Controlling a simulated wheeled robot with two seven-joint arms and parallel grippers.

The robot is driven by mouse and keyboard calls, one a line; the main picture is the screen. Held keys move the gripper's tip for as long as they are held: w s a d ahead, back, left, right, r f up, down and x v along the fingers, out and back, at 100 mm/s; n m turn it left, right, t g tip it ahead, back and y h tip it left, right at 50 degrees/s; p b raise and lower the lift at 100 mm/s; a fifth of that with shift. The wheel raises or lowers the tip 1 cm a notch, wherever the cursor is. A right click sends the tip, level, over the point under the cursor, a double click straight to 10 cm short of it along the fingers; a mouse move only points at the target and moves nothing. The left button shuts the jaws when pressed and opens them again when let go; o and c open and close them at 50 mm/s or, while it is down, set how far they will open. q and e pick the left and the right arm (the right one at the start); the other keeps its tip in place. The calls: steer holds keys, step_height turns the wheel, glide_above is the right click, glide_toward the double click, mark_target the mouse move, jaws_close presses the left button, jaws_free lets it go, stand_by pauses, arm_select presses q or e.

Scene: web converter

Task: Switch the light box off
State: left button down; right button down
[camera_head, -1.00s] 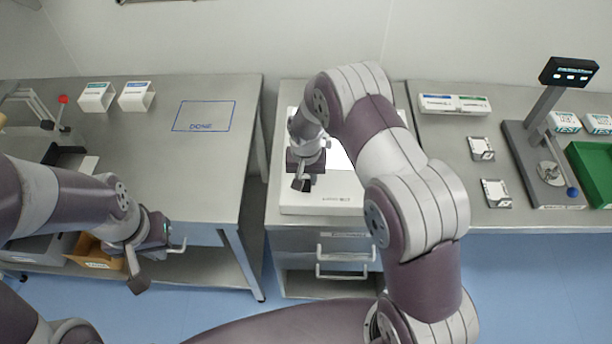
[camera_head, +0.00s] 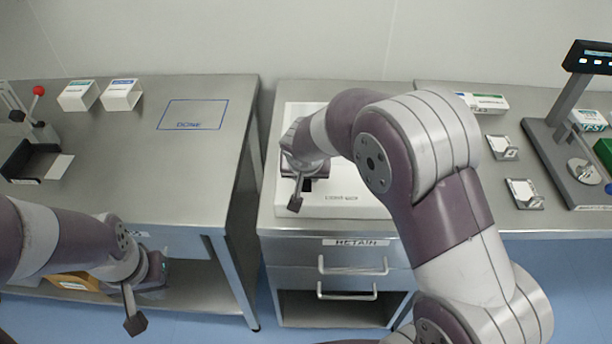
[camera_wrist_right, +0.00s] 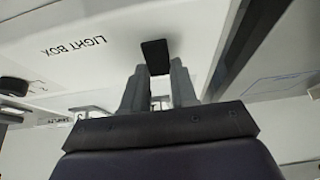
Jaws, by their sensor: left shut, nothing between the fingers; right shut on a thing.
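The light box (camera_head: 345,204) is a white slab with a printed label, lying on the middle steel cabinet. My right arm covers most of its top, so whether its panel is lit cannot be told. In the right wrist view the box face with "LIGHT BOX" lettering (camera_wrist_right: 60,50) fills the upper left. There my right gripper (camera_wrist_right: 157,75) is shut on a small black switch (camera_wrist_right: 154,56) at its fingertips. In the head view the right fingers are mostly hidden at the box's left front. My left gripper (camera_head: 162,268) is shut and empty, in front of the left table.
The left table (camera_head: 200,165) has a blue DONE outline and two white boxes (camera_head: 100,95). The right table holds white tiles (camera_head: 523,193) and a stand with a display (camera_head: 590,57).

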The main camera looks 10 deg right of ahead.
steer(key=c, duration=0.9)
jaws_free()
steer(key=shift+w, duration=0.1)
steer(key=shift+r, duration=0.15)
steer(key=v, duration=1.2)
steer(key=shift+r, duration=0.2)
steer(key=s+d+f+n+g, duration=0.1)
steer(key=s+d+f, duration=0.1)
steer(key=s+f, duration=0.1)
steer(key=s+d+f+n+g+y, duration=0.1)
steer(key=s+f, duration=0.3)
steer(key=s, duration=0.2)
steer(key=s+d+f+n+g, duration=0.1)
steer(key=s+d+f, duration=0.1)
steer(key=s+f, duration=0.2)
steer(key=shift+s+d+f+g, duration=0.25)
steer(key=shift+s+d+g, duration=0.15)
steer(key=shift+s, duration=0.2)
